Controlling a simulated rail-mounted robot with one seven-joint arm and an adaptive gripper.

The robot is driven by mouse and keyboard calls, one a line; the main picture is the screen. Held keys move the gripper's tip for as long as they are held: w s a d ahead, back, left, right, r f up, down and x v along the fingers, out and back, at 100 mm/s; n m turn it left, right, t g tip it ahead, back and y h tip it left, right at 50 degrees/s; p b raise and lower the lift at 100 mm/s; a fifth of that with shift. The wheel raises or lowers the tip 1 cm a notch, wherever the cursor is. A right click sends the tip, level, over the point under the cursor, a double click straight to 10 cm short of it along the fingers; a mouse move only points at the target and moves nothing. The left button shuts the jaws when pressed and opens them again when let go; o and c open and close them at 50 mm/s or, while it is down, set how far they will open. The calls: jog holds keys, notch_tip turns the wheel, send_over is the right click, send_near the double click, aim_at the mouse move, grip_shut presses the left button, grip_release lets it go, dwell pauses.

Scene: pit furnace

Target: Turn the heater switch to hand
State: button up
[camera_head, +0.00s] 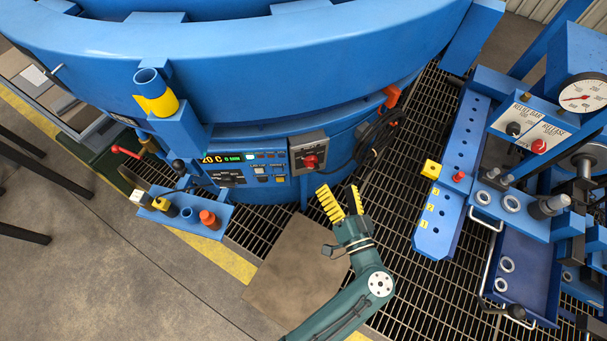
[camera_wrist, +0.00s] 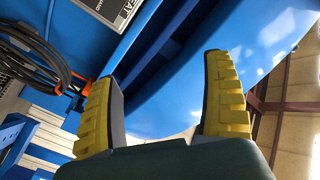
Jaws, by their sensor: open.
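The heater switch appears to be the red knob (camera_head: 311,161) on a grey box (camera_head: 308,143) on the blue furnace front, right of a control panel with a lit display. Which position the knob points to is too small to tell. My gripper (camera_head: 337,191) is open and empty, just below and right of the box, apart from it. In the wrist view, my gripper's yellow ribbed fingers (camera_wrist: 160,72) are spread wide with nothing between them. A corner of a grey label plate (camera_wrist: 117,12) with partly cut-off lettering shows at the top left; the knob is out of that view.
Black cables (camera_head: 376,137) hang on the furnace right of the box. The round blue furnace body (camera_head: 260,70) overhangs the controls. A blue rack (camera_head: 450,185) with a gauge stands at right. Grating lies between.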

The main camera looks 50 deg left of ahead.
jog(key=m+b, duration=0.1)
jog(key=b, duration=0.7)
send_near(314, 168)
jog(key=v, duration=0.5)
jog(key=b+x, duration=0.4)
jog(key=x, duration=1.2)
jog(key=shift+a+b, duration=0.15)
jog(key=shift+b, duration=0.2)
jog(key=shift+c, duration=0.3)
jog(key=c, duration=1.1)
